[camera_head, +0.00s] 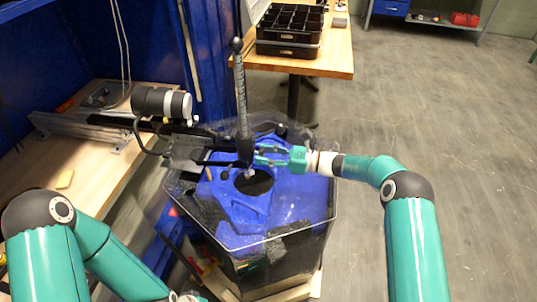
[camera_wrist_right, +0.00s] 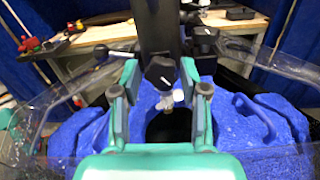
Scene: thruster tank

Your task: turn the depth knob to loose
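A black knob with a pale pointer mark (camera_wrist_right: 160,72) sits low on the dark upright column (camera_wrist_right: 157,25); I cannot read a label or tell its setting. My right gripper (camera_wrist_right: 159,75) is open, one teal finger on each side of this knob with a visible gap. In the head view the right gripper (camera_head: 262,155) reaches in from the right to the foot of the column (camera_head: 241,100) and hides the knob. A second black knob (camera_wrist_right: 205,38) sits farther back to the right.
The column stands over a clear-walled tank (camera_head: 328,215) with a blue inside (camera_head: 225,215) and a dark round hole (camera_head: 255,183). A black and silver cylinder (camera_head: 160,102) sits left of the column. A wooden bench (camera_head: 25,178) is at left.

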